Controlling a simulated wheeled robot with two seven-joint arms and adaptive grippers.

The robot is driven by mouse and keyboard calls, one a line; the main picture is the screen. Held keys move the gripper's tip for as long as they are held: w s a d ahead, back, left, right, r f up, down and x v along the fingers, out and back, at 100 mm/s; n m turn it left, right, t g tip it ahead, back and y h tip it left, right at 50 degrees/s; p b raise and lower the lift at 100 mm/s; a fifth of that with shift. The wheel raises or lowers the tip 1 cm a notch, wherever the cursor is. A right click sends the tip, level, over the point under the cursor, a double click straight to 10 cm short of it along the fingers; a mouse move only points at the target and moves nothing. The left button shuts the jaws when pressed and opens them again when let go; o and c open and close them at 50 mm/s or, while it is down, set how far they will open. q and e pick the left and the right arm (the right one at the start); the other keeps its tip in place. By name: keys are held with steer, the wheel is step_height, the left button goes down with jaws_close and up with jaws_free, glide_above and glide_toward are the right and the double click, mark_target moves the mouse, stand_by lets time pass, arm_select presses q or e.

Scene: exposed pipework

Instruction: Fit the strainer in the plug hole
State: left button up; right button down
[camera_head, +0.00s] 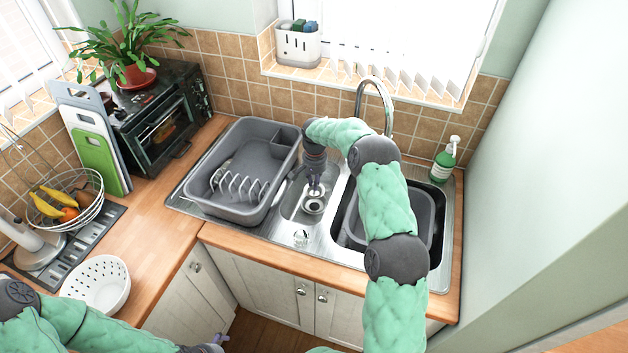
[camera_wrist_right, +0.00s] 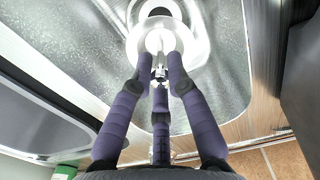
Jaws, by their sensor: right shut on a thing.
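My right gripper (camera_head: 315,190) reaches down into the small middle bowl (camera_head: 292,200) of the sink. In the right wrist view its purple fingers (camera_wrist_right: 160,75) are closed round a small metal knob, which looks like that of the strainer (camera_wrist_right: 158,42), a bright round disc just beyond the fingertips. A dark round opening (camera_wrist_right: 160,12), apparently the plug hole, shows past the disc; the disc seems off-centre from it. I cannot tell whether the strainer touches the bowl floor. A bit of my left gripper (camera_head: 207,347) shows at the bottom edge; its fingers are unclear.
A grey dish rack (camera_head: 232,207) stands left of the small bowl. A grey basin (camera_head: 428,215) sits in the right bowl, partly behind my right arm. The tap (camera_head: 378,82) rises behind. A green soap bottle (camera_head: 443,163) stands at the back right. A white colander (camera_head: 100,283) is on the left worktop.

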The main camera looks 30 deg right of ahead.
mark_target(315, 194)
steer(key=shift+f+b, duration=1.45)
steer(key=shift+f, duration=1.8)
steer(key=shift+f+b, duration=0.35)
steer(key=shift+f, duration=0.1)
steer(key=c, duration=1.1)
jaws_free()
steer(key=shift+c, duration=0.2)
step_height(315, 194, up, 12)
steer(key=shift+r, duration=0.1)
